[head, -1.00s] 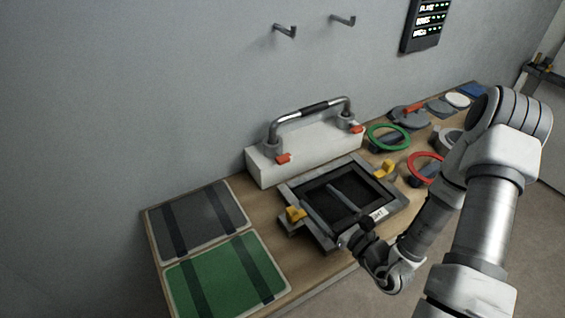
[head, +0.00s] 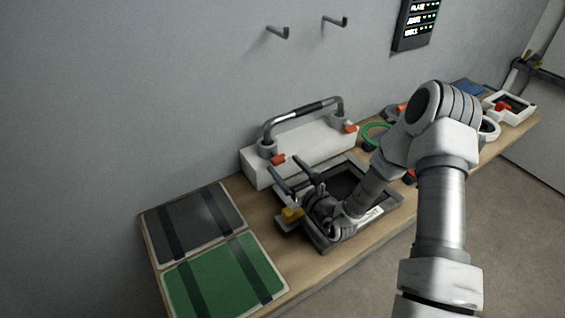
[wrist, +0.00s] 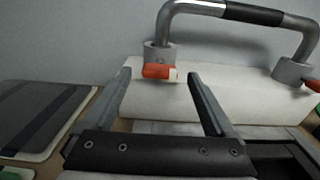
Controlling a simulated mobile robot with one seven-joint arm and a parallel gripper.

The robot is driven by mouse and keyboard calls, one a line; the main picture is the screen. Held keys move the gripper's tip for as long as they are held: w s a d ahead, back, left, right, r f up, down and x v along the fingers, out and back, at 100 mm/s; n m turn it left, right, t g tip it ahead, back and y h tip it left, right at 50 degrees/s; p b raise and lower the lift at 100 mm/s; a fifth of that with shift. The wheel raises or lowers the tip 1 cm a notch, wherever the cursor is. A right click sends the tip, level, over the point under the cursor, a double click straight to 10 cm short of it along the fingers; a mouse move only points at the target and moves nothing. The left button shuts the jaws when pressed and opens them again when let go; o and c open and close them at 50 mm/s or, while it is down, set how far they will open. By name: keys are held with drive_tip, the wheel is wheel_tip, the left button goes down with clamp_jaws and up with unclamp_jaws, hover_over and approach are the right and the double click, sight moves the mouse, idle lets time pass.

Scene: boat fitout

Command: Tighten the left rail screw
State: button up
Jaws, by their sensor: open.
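A bent metal rail (head: 304,111) with a dark grip stands on a white block (head: 316,148) against the wall. At its left foot is the left rail screw with an orange-red handle (head: 277,159); it also shows in the wrist view (wrist: 158,71). A second orange-red screw (head: 350,128) is at the right foot. My gripper (head: 291,172) is open and empty, in front of the block's left part. In the wrist view, the left screw appears between the two fingers (wrist: 160,82), beyond them; I see no contact.
A dark framed hatch (head: 345,182) with a yellow latch (head: 291,214) lies below my arm. A grey panel (head: 213,222) and a green panel (head: 238,277) lie at left. A green ring (head: 374,135) is right of the block. Two hooks (head: 336,21) are on the wall.

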sight(277, 157)
drive_tip(key=shift+x, duration=1.2)
drive_tip(key=c, duration=1.4)
